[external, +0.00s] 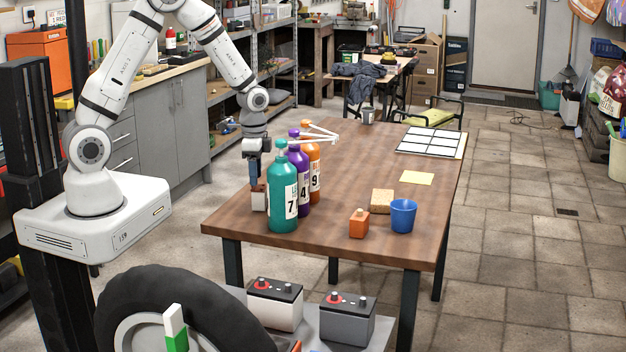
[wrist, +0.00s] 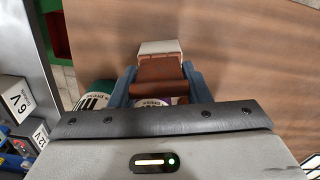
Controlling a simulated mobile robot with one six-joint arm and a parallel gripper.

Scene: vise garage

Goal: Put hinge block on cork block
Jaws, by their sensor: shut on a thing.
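My gripper (external: 255,180) points down at the left part of the wooden table, left of the bottles. Its blue fingers are shut on a small reddish-brown and white block, which I take for the hinge block (external: 259,200). In the wrist view the hinge block (wrist: 160,68) sits between the fingertips (wrist: 160,84), brown part nearer and white end farther out. I cannot tell whether it touches the table. The tan cork block (external: 381,200) lies flat on the table toward the front right, apart from my gripper, its visible top bare.
Teal (external: 283,195), purple (external: 299,178) and orange (external: 312,165) bottles stand in a row right beside my gripper, toward the cork block. A blue cup (external: 403,215) and an orange block with a knob (external: 359,224) stand close to the cork block. A yellow sheet (external: 417,178) lies behind.

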